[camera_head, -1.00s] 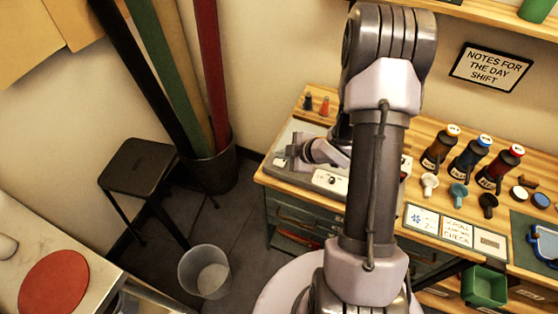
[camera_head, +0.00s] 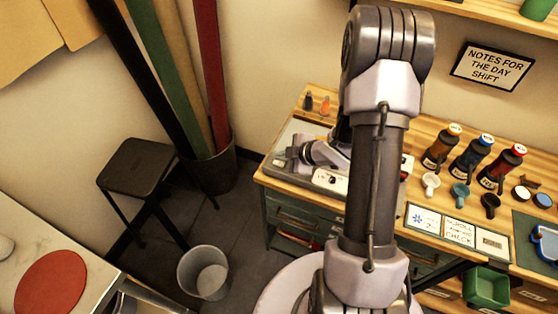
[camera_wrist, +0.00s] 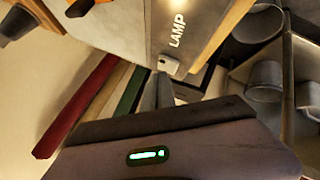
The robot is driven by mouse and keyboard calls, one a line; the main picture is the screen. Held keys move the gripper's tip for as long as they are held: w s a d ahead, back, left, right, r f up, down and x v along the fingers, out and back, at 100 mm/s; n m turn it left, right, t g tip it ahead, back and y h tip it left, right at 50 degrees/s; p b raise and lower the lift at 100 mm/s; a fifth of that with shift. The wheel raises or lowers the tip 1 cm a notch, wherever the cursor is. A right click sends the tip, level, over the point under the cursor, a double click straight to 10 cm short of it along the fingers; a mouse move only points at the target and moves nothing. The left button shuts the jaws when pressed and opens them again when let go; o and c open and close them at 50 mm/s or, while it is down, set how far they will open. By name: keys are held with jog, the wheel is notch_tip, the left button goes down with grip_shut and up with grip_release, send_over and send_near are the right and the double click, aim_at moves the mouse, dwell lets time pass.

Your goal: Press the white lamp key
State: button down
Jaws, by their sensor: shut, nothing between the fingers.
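The white lamp key (camera_wrist: 169,64) is a small pale block beside the word LAMP in the wrist view, on the grey face of a light box. My gripper (camera_wrist: 157,78) is shut and empty, its narrow grey tips pointing at the key from just below it in that view. Whether the tips touch the key I cannot tell. In the head view, my gripper (camera_head: 284,159) is low over the left end of the wooden counter, above the grey light box (camera_head: 281,139). The key cannot be made out there.
A white control strip (camera_head: 330,180) sits at the front of the box. Paint bottles (camera_head: 470,158) and cups (camera_head: 460,195) stand to the right. A stool (camera_head: 137,166), a bin (camera_head: 203,272) and fabric rolls (camera_head: 170,75) are to the left.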

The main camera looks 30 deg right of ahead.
aim_at(282, 163)
jog(key=shift+f+b, duration=0.3)
jog(key=shift+f, duration=0.05)
dwell(0.3)
jog(key=shift+r+p, duration=0.8)
jog(key=shift+r, duration=0.15)
notch_tip(282, 163, up, 6)
jog(key=p, duration=0.5)
